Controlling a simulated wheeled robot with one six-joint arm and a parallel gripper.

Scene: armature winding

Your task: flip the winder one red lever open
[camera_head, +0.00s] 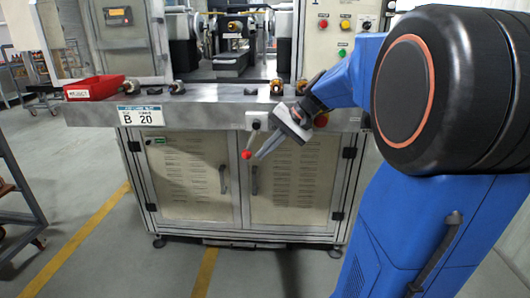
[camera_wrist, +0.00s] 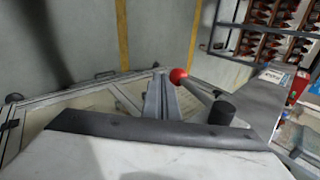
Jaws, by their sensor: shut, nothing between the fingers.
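The red lever is a thin rod with a round red knob (camera_head: 246,154) that hangs down from a pale box (camera_head: 257,120) on the front edge of the winder's bench. In the wrist view the red knob (camera_wrist: 178,75) and its grey rod run toward a black pivot (camera_wrist: 222,110). My gripper (camera_head: 262,154) is shut and empty. Its fingers point down and left, just right of the knob in the head view. In the wrist view the fingertips (camera_wrist: 160,82) lie close left of the knob. I cannot tell whether they touch it.
The bench (camera_head: 205,112) carries a red bin (camera_head: 94,88) at left and several small armature parts. Cabinet doors with handles lie below the lever. A control panel (camera_head: 342,28) with buttons stands behind my arm. A shelf of parts (camera_wrist: 275,30) shows in the wrist view. Floor in front is clear.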

